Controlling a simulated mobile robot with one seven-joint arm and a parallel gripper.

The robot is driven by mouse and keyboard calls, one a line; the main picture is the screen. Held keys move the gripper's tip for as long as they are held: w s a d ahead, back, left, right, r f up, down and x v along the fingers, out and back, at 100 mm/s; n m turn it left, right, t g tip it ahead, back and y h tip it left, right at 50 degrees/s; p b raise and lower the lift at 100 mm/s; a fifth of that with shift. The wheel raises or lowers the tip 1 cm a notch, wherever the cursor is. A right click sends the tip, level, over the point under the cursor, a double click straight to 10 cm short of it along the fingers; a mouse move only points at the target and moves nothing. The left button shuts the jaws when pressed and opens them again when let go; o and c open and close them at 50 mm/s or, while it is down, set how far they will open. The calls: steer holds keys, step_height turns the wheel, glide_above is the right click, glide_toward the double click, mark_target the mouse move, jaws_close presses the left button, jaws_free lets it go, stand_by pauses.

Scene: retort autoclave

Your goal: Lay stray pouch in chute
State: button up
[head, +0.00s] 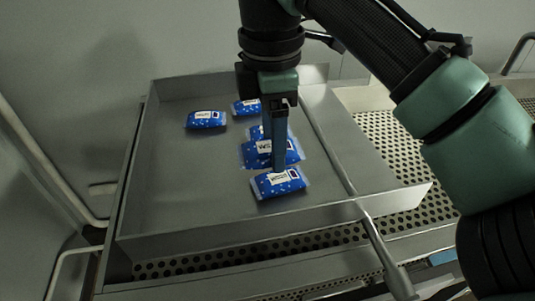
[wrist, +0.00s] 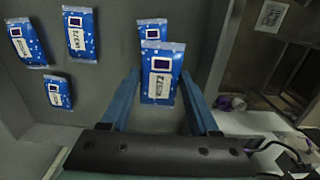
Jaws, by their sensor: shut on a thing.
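My gripper (head: 279,168) is shut on a blue pouch (head: 250,154) with a white label; one finger crosses in front of it. In the wrist view the held pouch (wrist: 162,88) lies between the two fingers (wrist: 160,74). It looks raised above the floor of a shallow grey metal tray (head: 190,180). Another blue pouch (head: 278,186) lies on the tray floor just in front, and the held pouch partly covers it in the wrist view (wrist: 152,29). I cannot tell whether this tray is the chute.
More blue pouches lie towards the tray's back, at the left (head: 205,119), at the back (head: 246,107) and partly hidden behind the finger (head: 256,132). The tray's left and front floor is bare. Low walls surround it. A perforated metal surface (head: 395,135) lies to the right.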

mark_target(272, 183)
steer(key=shift+f+p, duration=0.7)
steer(key=shift+f, duration=1.95)
steer(key=shift+f, duration=0.3)
steer(key=o, duration=1.4)
steer(key=shift+c, duration=0.2)
steer(key=r, duration=0.6)
steer(key=r+b, duration=0.1)
steer(key=r, duration=0.5)
steer(key=shift+a+r, duration=0.2)
steer(key=shift+r, duration=0.15)
